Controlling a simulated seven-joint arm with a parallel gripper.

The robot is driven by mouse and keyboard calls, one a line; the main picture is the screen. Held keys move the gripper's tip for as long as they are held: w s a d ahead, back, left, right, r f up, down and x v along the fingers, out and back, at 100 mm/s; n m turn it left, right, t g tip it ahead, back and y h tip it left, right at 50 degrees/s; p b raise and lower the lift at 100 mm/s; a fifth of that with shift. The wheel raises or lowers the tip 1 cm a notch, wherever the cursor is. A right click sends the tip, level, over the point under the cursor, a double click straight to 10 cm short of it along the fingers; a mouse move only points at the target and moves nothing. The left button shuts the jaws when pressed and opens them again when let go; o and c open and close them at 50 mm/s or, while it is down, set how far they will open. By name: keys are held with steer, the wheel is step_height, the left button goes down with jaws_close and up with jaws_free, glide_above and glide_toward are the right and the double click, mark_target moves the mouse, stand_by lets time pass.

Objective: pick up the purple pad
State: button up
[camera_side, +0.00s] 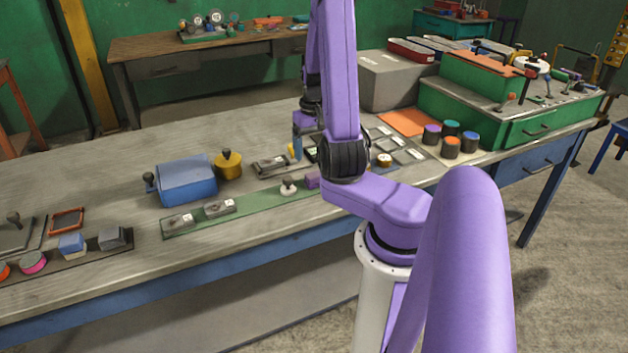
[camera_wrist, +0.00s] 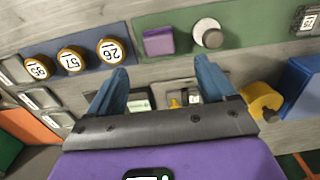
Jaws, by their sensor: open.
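The purple pad (camera_wrist: 158,41) is a small block on a green strip (camera_wrist: 180,20), beside a white round knobbed piece (camera_wrist: 208,33), in the wrist view. In the side view the pad (camera_side: 312,181) shows beside my arm, on the green strip (camera_side: 245,205), partly hidden by my arm. My gripper (camera_wrist: 162,72) has two blue fingers spread wide with nothing between them. The pad lies beyond the fingertips in the wrist view, apart from them. In the side view my gripper (camera_side: 298,145) is mostly hidden behind my arm, behind the strip.
Round numbered pieces (camera_wrist: 75,58) sit on a dark strip left of the pad. A yellow pot (camera_side: 228,164) and a blue box (camera_side: 187,180) stand to the left. Grey tagged blocks (camera_side: 219,207) lie on the strip. Colored jars (camera_side: 451,147) stand at right.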

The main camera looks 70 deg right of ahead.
mark_target(314, 174)
steer(key=shift+s+f, duration=0.1)
steer(key=shift+f, duration=4.5)
steer(key=c, duration=1.1)
